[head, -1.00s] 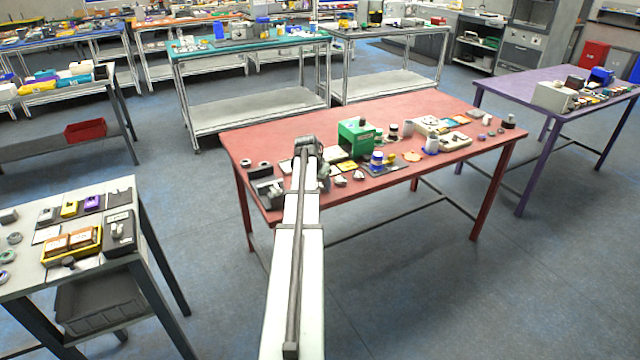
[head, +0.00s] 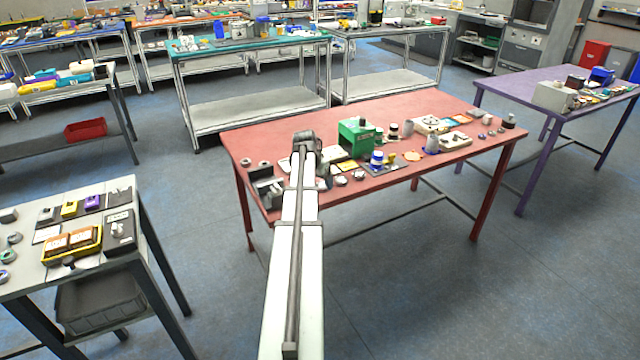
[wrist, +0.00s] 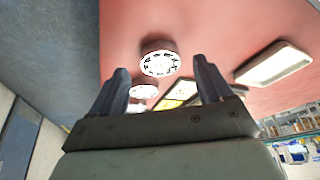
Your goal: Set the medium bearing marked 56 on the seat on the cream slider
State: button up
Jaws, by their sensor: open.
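In the wrist view my gripper (wrist: 163,88) is open, with its two dark fingers apart and nothing between them. A round bearing with a pale, dark-spotted face (wrist: 159,63) lies beyond the fingertips on the red table. A second pale round bearing (wrist: 143,91) shows lower, between the fingers. Their markings are too small to read, so I cannot tell which is 56. In the head view small rings (head: 264,162) lie at the table's left, and pale round parts (head: 341,180) lie near its front edge. The cream slider and its seat cannot be made out surely.
A pale tray (wrist: 275,65) lies right of the fingers in the wrist view. A grey bench (head: 20,277) stands at left.

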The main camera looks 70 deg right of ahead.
jog(key=s+v, duration=0.1)
jog(key=v, duration=0.9)
jog(key=shift+w+r, duration=0.3)
jog(key=shift+o, duration=0.5)
jog(key=shift+a+r, duration=0.1)
jog(key=shift+r, duration=0.35)
send_over(322, 187)
jog(key=a, duration=0.1)
jog(key=f, duration=0.8)
jog(key=shift+w, duration=0.25)
jog(key=shift+w+x, duration=0.2)
jog(key=shift+x, duration=2.45)
jog(key=shift+a, duration=0.1)
jog(key=shift+c, duration=0.4)
